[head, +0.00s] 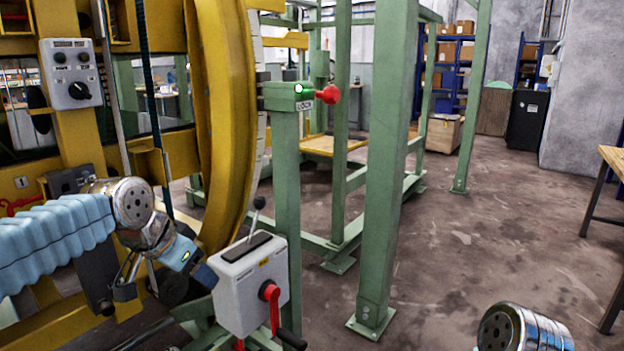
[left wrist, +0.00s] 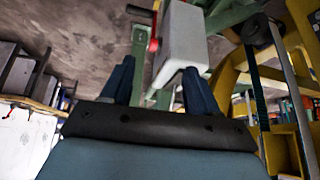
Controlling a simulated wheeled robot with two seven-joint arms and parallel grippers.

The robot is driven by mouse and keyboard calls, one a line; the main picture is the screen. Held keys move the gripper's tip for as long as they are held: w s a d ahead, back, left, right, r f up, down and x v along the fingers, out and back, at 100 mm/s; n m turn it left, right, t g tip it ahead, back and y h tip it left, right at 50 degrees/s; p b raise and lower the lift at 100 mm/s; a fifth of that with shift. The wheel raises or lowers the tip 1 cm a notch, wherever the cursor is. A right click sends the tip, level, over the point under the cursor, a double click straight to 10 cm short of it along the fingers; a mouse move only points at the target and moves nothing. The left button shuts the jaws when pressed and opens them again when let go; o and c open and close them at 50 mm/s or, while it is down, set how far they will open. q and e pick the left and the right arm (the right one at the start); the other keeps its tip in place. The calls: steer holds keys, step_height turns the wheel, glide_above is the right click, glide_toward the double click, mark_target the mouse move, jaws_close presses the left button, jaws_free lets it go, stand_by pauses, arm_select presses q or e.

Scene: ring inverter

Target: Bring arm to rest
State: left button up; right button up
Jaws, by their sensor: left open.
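My left arm comes in from the left in a light blue ribbed sleeve. My left gripper (head: 205,274) is at the end of its wrist, just left of a light grey control box (head: 252,287). In the left wrist view my left gripper (left wrist: 158,88) has its two dark blue fingers apart, with nothing held between them. The control box (left wrist: 181,42) shows beyond the fingers; whether they touch it cannot be told. The box has a lever on top and a red handle (head: 270,291) on its face. My right gripper is out of view; only part of my right arm shows at lower right.
A yellow ring frame (head: 222,120) stands close behind my left arm. Green posts (head: 387,160) rise right of the box. A green block with a red knob (head: 328,94) sits above it. Open floor (head: 480,240) lies right, with a wooden table (head: 612,158) at the edge.

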arm_select(q)
steer(key=d+f+n+g+h, duration=0.1)
steer(key=d+f, duration=0.2)
steer(key=f, duration=1.1)
steer(key=d+f+n+g, duration=0.2)
steer(key=d+f, duration=0.1)
steer(key=f, duration=1)
steer(key=s+d+f+n+g, duration=0.1)
steer(key=s+d+f+n, duration=0.1)
steer(key=s+f, duration=0.8)
steer(key=s+d+f+n+g, duration=0.1)
steer(key=s+d+f+n, duration=0.1)
steer(key=s+f, duration=0.8)
step_height(320, 180, down, 3)
steer(key=shift+d+n+h, duration=0.3)
